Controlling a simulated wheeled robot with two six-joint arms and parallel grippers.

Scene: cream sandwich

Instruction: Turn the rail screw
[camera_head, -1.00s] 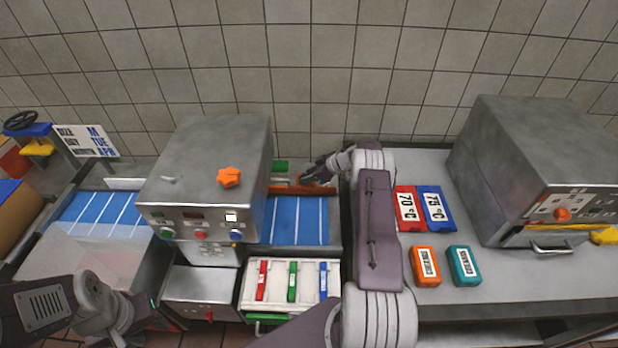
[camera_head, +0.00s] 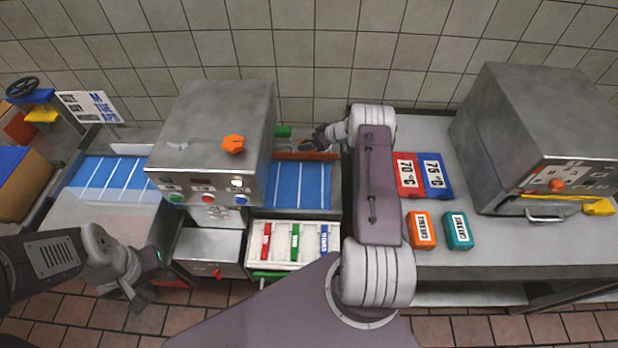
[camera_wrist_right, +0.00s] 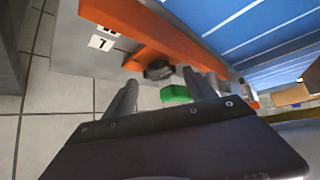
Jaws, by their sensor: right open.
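The rail screw is a dark knob (camera_wrist_right: 158,70) on the orange rail (camera_wrist_right: 180,30), seen in the right wrist view. My right gripper (camera_wrist_right: 162,84) is open, with one finger to each side of the knob in that view. I cannot tell whether the fingers touch it. In the head view my right gripper (camera_head: 322,138) is at the back of the blue belt, by the orange rail (camera_head: 305,155); the knob is not clear there. My left gripper (camera_head: 148,278) hangs at the lower left, away from the rail; its jaw opening is unclear.
A steel machine (camera_head: 212,120) with an orange knob stands left of the rail. A green block (camera_wrist_right: 175,94) lies beyond my right fingers. A white tray (camera_head: 270,256) with coloured pieces is at the front. Red and blue signs (camera_head: 435,176) lie on the right counter.

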